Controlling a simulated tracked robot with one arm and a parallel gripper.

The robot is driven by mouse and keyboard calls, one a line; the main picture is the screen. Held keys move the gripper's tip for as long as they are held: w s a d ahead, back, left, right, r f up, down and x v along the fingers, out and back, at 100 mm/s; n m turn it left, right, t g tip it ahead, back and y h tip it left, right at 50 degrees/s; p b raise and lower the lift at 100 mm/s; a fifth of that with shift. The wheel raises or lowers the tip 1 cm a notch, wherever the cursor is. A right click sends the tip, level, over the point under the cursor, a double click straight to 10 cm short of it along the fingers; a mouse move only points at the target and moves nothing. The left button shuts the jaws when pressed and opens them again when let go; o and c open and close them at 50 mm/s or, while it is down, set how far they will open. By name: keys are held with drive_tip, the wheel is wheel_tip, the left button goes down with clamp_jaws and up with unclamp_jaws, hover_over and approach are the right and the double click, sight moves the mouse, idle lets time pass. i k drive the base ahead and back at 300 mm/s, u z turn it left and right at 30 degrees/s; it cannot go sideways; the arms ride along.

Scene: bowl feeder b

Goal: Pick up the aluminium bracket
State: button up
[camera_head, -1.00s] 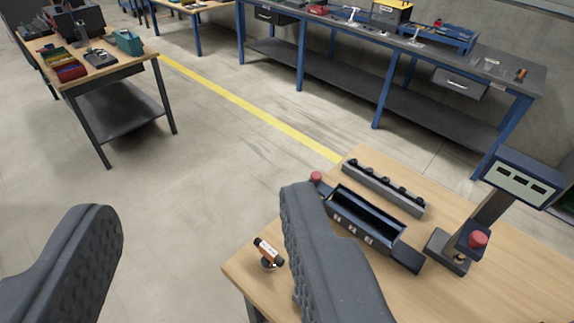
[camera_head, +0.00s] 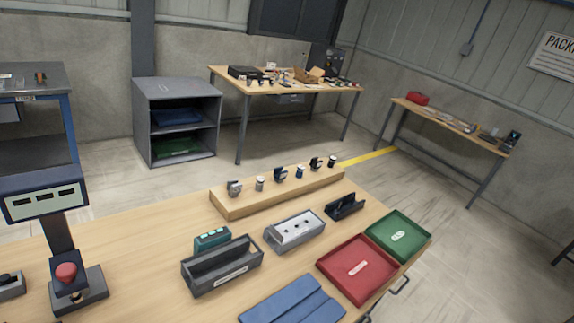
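Several small parts stand in a row on a raised wooden strip (camera_head: 280,194) at the back of the near table. The leftmost, a silver-grey angular part (camera_head: 234,187), looks like the aluminium bracket, though it is small in the view. To its right stand a light grey cylinder (camera_head: 259,184), a dark blue angular part (camera_head: 280,174), another small cylinder (camera_head: 300,172), a dark angular part (camera_head: 315,164) and a dark cylinder (camera_head: 332,161). My gripper is not in this view, so its fingers and anything between them are hidden.
A display post with a red button (camera_head: 66,271) stands at the left. Bare wood lies left of the bin.

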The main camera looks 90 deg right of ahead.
sight(278, 232)
drive_tip(key=z, duration=2.35)
drive_tip(key=k, duration=0.9)
drive_tip(key=z, duration=0.05)
drive_tip(key=i, duration=0.9)
drive_tip(key=u, duration=0.15)
